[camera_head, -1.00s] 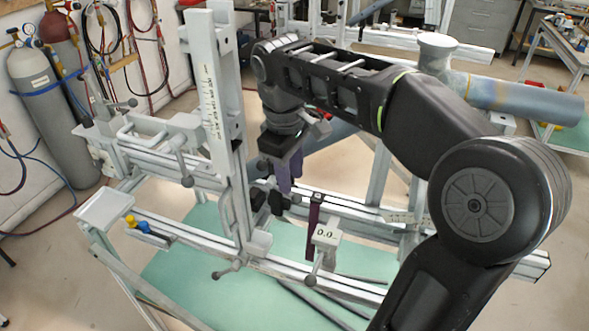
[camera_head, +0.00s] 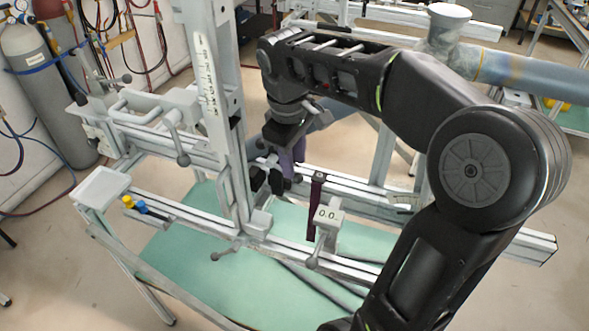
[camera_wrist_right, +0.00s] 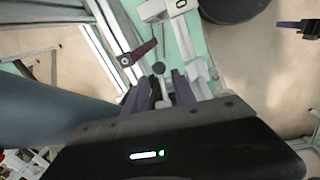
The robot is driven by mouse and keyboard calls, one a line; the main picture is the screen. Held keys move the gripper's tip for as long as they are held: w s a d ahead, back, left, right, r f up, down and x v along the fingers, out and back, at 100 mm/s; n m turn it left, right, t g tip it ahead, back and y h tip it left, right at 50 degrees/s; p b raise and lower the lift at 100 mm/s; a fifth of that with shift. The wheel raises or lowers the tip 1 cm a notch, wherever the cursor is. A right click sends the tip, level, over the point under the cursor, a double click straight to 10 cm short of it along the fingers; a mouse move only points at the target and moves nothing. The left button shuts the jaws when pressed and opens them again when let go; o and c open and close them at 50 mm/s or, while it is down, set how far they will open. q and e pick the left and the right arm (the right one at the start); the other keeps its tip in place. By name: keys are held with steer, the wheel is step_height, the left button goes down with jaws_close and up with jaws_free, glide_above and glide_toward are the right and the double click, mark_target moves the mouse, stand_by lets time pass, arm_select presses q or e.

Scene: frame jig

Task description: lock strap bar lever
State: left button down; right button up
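A dark purple strap bar (camera_head: 315,207) stands upright on the near rail, beside a grey block marked "0.0" (camera_head: 327,216). In the right wrist view the bar (camera_wrist_right: 140,52) lies above left of the fingers, with a round pivot at one end. My right gripper (camera_head: 268,182) is at the frame, left of the bar. In the right wrist view its purple fingers (camera_wrist_right: 160,90) are apart, with a grey lever with a round dark knob (camera_wrist_right: 158,68) between them. I cannot tell whether they touch it. What looks like my left gripper (camera_wrist_right: 290,25) shows small at the right edge.
A tall upright post with a scale (camera_head: 208,90) stands left of my right gripper. Clamps with handles (camera_head: 170,115) sit on the left rails. A small grey plate (camera_head: 101,187) is at the left corner. A thick blue-grey pipe (camera_head: 530,75) lies at the back right.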

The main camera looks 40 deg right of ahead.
steer(key=shift+d+f, duration=0.2)
steer(key=shift+f, duration=1.25)
steer(key=shift+c, duration=0.5)
jaws_close()
